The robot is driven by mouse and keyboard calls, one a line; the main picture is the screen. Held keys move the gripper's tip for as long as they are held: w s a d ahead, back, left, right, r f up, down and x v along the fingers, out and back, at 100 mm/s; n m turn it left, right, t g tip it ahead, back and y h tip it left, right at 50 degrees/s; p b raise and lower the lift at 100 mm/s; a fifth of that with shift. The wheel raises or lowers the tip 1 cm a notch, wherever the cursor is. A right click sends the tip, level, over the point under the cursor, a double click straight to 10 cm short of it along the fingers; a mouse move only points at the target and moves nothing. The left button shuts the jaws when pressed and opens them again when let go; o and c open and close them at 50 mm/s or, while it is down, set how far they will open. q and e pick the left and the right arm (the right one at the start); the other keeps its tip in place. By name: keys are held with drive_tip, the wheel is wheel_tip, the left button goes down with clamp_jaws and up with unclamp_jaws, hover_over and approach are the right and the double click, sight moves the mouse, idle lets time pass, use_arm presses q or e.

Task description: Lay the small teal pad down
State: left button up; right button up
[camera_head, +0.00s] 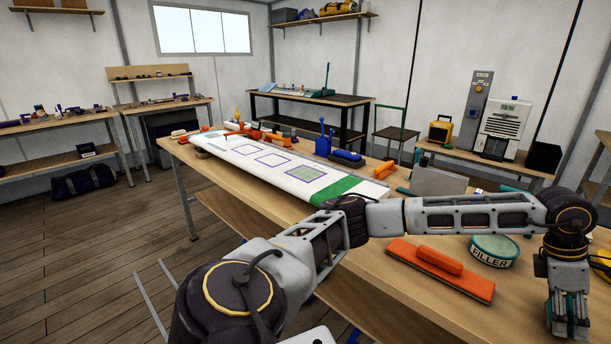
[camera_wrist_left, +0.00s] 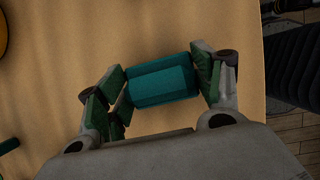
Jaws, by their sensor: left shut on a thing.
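My left gripper (camera_head: 568,332) points down at the right end of the wooden workbench (camera_head: 375,272). In the left wrist view the gripper (camera_wrist_left: 160,88) is shut on the small teal pad (camera_wrist_left: 162,80), a blocky piece held crosswise between the two green-lined fingers. Bare wood lies below the pad; I cannot tell how high the pad is above it. In the head view the pad cannot be clearly made out at the fingertips. My right gripper is not in view.
A long orange sanding block (camera_head: 440,268) and a round filler tin (camera_head: 494,250) stand left of the gripper. A yellow thing (camera_head: 604,260) is at the right edge. A white board with a green band (camera_head: 335,187) lies farther back. The bench edge shows in the wrist view (camera_wrist_left: 263,75).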

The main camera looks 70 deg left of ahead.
use_arm(q)
drive_tip(key=shift+f+b, duration=0.35)
drive_tip(key=shift+f, duration=0.3)
drive_tip(key=o, duration=1)
drive_tip(key=shift+r, duration=0.15)
drive_tip(key=v, duration=1.1)
drive_tip(key=shift+a+r, duration=0.2)
drive_tip(key=shift+r, duration=0.15)
